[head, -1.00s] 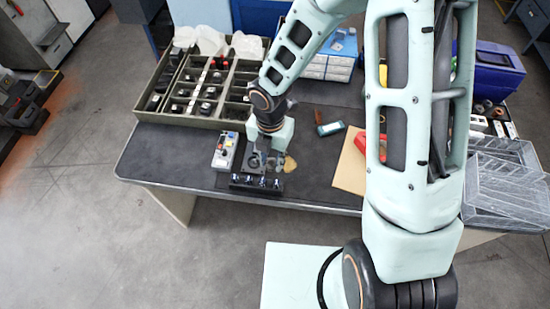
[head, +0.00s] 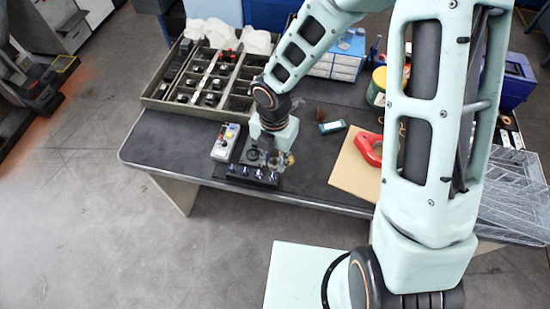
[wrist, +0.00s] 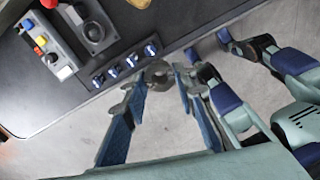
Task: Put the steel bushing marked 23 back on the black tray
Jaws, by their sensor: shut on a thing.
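The black tray (head: 240,182) lies along the front edge of the bench and holds a row of several small steel bushings. It also shows in the wrist view (wrist: 96,84), upper middle, with pale marks on the bushings. My gripper (wrist: 160,80) is shut on a grey steel bushing (wrist: 158,70), a ring between its fingertips. In the picture the ring appears at the right end of the row; its height over the tray is unclear. In the head view my gripper (head: 264,158) is just behind the tray. The number on the held bushing is not readable.
A control box (head: 224,142) with coloured buttons stands left of my gripper, beside a dark round fixture (wrist: 95,31). A compartment crate (head: 150,104) is behind. A tan board (head: 352,172) with a red tool (head: 368,150) lies to the right. The bench's front left is clear.

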